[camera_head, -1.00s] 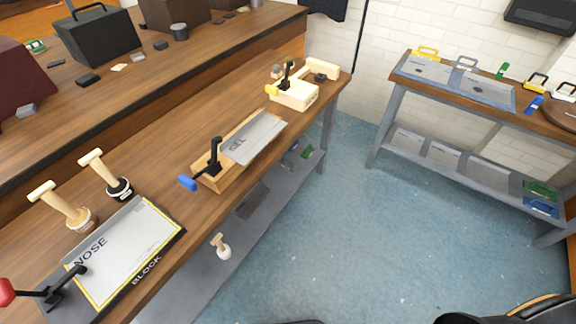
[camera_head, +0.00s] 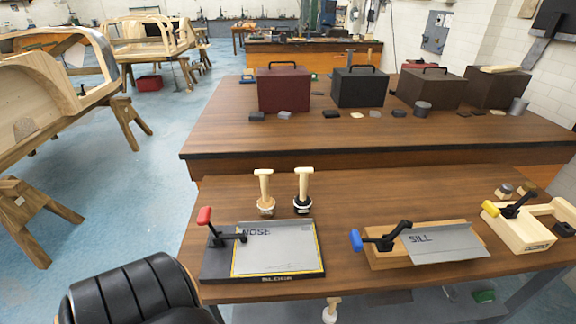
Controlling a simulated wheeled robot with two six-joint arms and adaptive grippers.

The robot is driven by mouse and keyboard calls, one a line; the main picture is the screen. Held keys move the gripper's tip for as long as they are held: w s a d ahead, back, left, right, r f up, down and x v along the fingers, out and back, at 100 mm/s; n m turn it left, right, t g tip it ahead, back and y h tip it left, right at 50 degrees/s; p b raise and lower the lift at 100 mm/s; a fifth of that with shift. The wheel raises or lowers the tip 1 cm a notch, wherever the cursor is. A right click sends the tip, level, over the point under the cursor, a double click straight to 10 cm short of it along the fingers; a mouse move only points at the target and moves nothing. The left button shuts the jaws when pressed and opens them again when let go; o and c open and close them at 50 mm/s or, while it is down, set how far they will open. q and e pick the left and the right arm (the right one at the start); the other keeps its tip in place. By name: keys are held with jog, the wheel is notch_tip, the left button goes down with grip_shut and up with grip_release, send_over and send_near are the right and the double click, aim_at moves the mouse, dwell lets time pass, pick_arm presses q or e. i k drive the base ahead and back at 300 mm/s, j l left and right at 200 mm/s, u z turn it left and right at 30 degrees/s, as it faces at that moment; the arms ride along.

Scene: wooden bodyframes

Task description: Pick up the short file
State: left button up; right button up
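I cannot make out a short file for certain in the head view. Two tools with pale wooden T-shaped handles, a left one (camera_head: 264,190) and a right one (camera_head: 303,188), stand upright on the near bench (camera_head: 350,207) behind the NOSE block (camera_head: 275,252). Their lower ends sit in small round dark-and-light bases, and I cannot tell what they are. Neither of my grippers is in view.
The SILL block (camera_head: 445,243) and a pale wooden jig (camera_head: 515,232) stand to the right on the near bench. The bench behind holds a maroon box (camera_head: 284,90) and several dark boxes. A black padded shape (camera_head: 130,295) is at lower left. Blue floor (camera_head: 140,190) is open at left.

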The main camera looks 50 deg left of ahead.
aim_at(451, 290)
jog(key=u, duration=0.85)
jog(key=i+l+u, duration=0.2)
jog(key=l+u, duration=0.25)
jog(key=i+l+u, duration=0.1)
jog(key=l+u, duration=0.3)
jog(key=l, duration=0.3)
jog(key=l+u, duration=0.45)
jog(key=l, duration=1)
jog(key=k+l+u, duration=0.1)
jog(key=l, duration=0.75)
